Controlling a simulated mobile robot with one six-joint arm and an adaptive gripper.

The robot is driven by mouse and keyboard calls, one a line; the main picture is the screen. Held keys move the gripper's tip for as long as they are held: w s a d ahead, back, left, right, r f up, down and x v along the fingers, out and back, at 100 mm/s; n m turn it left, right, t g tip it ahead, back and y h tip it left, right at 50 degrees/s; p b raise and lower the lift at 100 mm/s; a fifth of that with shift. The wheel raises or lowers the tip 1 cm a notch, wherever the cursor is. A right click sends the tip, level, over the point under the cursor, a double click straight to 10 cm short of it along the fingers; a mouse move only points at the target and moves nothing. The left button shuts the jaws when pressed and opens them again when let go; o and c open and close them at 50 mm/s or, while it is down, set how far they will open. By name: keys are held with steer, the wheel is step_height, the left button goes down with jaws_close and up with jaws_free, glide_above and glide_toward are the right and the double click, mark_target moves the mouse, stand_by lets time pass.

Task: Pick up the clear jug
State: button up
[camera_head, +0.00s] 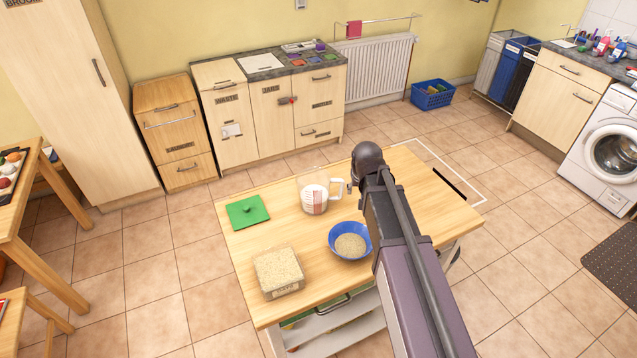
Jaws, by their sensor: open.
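The clear jug (313,197) stands upright on the wooden worktop of the island, with red markings and something white inside. Its handle (337,188) points right, towards my arm. My gripper (350,187) is mostly hidden behind my own arm; only a small grey part shows, close beside the jug's handle. It is open. I cannot tell whether it touches the handle or has the handle between its fingers.
A green board or lid (247,211) lies left of the jug. A blue bowl (343,233) with grainy contents stands in front of it. A clear box of grain (278,271) sits at the front left. The worktop's right part (435,205) looks clear.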

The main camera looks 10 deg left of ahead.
steer(key=t+p, duration=0.1)
steer(key=p, duration=0.1)
glide_toward(342, 190)
step_height(342, 190, up, 3)
steer(key=shift+s+d+f, duration=0.1)
steer(key=shift+s+d, duration=0.1)
steer(key=shift+s, duration=0.35)
steer(key=shift+f+b, duration=0.1)
steer(key=shift+b, duration=0.25)
steer(key=b+x, duration=0.7)
steer(key=x, duration=0.1)
steer(key=shift+a, duration=0.15)
steer(key=shift+f+b, duration=0.1)
steer(key=shift+b, duration=0.2)
steer(key=shift+b+x, duration=2.5)
steer(key=shift+x, duration=0.25)
jaws_close()
